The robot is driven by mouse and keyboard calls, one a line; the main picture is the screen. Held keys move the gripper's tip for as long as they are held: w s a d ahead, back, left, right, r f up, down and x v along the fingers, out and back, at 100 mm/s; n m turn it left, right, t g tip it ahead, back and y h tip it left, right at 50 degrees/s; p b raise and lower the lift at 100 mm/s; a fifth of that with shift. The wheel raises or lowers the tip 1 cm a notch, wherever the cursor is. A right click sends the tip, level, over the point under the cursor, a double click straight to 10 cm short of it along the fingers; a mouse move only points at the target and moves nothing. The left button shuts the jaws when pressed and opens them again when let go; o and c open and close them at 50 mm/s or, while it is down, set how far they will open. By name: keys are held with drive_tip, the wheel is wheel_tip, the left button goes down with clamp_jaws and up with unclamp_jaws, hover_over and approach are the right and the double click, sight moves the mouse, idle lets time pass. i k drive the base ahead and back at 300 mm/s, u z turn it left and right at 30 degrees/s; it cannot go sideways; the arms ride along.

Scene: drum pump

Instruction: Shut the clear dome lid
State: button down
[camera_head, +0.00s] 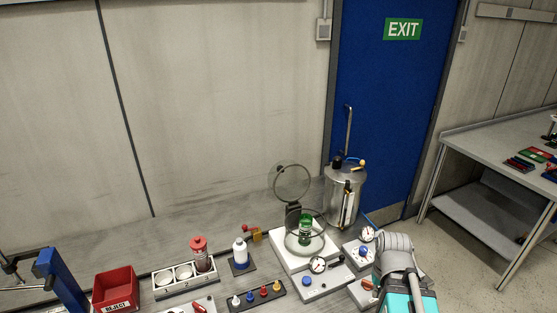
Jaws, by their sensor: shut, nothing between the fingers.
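The clear dome lid (291,184) stands open, tilted up on a dark hinge post at the back of a white base (285,255). Its round rim faces forward. Below it, a clear round chamber or ring (318,244) sits on the base around a green container (305,229). The lid is apart from this lower ring. A grey and teal part of my arm shows at the lower right, to the right of the base. I cannot make out my gripper's fingers in this view.
A steel drum with a pump (344,195) stands close behind the lid on its right. Gauges (318,265) (368,234) sit in front and to the right. A white bottle (240,252), red canister (200,254) and red reject bin (115,289) stand left. The back bench surface is clear.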

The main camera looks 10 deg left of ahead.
sight(280, 169)
drive_tip(key=k, duration=0.9)
drive_tip(key=u, duration=0.55)
drive_tip(key=i, duration=1)
